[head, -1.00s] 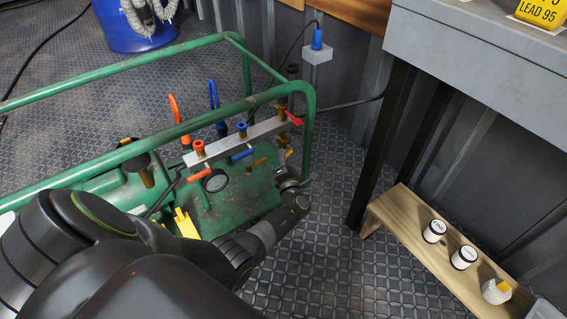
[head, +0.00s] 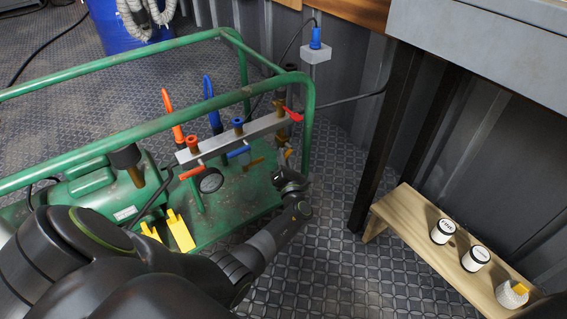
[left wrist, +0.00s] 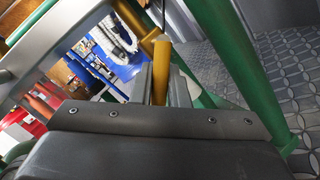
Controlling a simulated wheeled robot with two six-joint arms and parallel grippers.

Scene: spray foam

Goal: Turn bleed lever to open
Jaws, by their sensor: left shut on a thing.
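The grey manifold bar (head: 262,128) sits on the green machine frame, with orange, blue and red handles along it. The red lever (head: 293,115) is at its right end. A small yellow lever (head: 288,153) hangs below that end; I take it as the bleed lever. My left gripper (head: 284,164) is at this lever, below the bar. In the left wrist view, the yellow lever (left wrist: 161,68) stands between the fingers of my left gripper (left wrist: 161,84), which is shut on it. The fingertips are small and partly hidden in the head view. My right gripper is not in view.
Green frame tubes (head: 308,110) pass close beside my left gripper. A wooden bench (head: 408,225) with several small containers stands at the right, by a grey table (head: 480,45). A blue barrel (head: 115,28) is at the back left. Patterned floor lies clear between frame and bench.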

